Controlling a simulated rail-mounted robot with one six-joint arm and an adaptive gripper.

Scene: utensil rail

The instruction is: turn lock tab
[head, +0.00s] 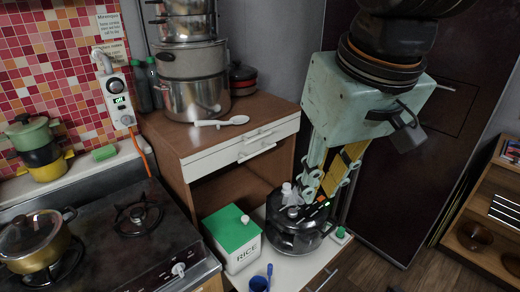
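My gripper (314,190) has a pale green body and points down from the upper right. Its fingertips are over the lid of a dark, glossy pot (292,240) on the low white counter. A small white piece (287,191) stands up on the lid beside the fingertips. I cannot tell whether it is the lock tab, or whether the fingers touch it. The fingers cover part of the lid, and the gap between their tips is not clear.
A white box with a green lid marked RICE (231,240) stands left of the pot, with a blue cup (259,283) in front. The wooden cabinet (215,150) holding stacked pots (191,75) rises behind. The stove (105,235) is at left.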

